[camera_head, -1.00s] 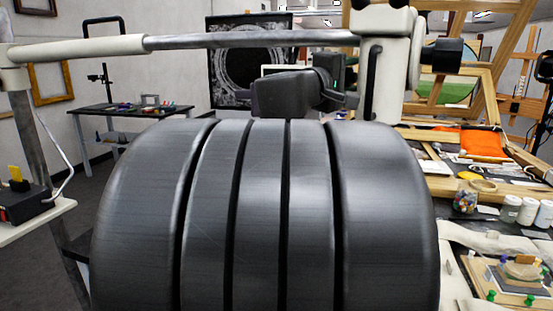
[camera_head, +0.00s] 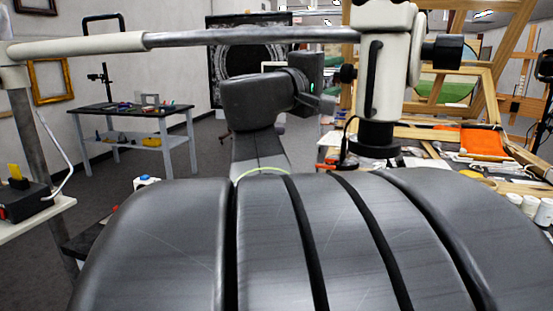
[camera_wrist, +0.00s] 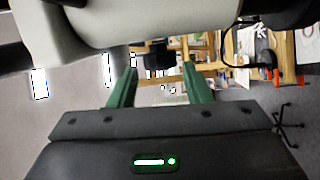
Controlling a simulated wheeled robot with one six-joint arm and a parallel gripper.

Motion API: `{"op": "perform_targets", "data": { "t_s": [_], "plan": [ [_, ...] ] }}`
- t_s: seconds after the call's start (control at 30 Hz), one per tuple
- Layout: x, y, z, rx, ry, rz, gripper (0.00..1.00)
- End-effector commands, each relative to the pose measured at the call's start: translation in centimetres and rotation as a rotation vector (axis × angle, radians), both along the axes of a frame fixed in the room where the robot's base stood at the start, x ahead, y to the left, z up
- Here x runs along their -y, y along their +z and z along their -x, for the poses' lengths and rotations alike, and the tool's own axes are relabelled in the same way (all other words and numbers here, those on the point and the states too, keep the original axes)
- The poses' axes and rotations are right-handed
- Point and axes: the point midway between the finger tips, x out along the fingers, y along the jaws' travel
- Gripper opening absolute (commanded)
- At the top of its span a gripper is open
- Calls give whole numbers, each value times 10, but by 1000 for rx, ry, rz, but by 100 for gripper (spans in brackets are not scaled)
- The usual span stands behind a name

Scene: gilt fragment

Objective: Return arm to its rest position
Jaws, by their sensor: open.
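My gripper (camera_wrist: 160,90) shows in the wrist view with two green fingers held apart. The gap between them is empty. In the head view my dark ribbed arm (camera_head: 270,250) fills the foreground, and a dark grey arm joint (camera_head: 257,102) stands behind it. My gripper's fingers cannot be made out in the head view. A pale rounded body (camera_wrist: 95,25) crosses the top of the wrist view close to the fingers; I cannot tell whether they touch.
A white microscope head (camera_head: 385,85) hangs from a long horizontal boom (camera_head: 250,38) just right of my arm joint. A cluttered workbench with orange cloth (camera_head: 482,142) is at the right. A small table (camera_head: 137,112) stands at the back left, with open floor around it.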

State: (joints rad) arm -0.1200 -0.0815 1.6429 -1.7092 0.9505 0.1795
Motion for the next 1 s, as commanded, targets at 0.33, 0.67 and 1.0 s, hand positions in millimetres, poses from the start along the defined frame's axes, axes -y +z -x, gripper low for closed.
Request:
{"op": "perform_targets", "data": {
  "t_s": [0.33, 0.67, 1.0],
  "plan": [
    [-33, -6, 29, -1, 4, 0, 45],
    [-45, -8, 43, -1, -4, -1, 45],
    [-18, -3, 18, -1, -6, 0, 45]
  ]
}}
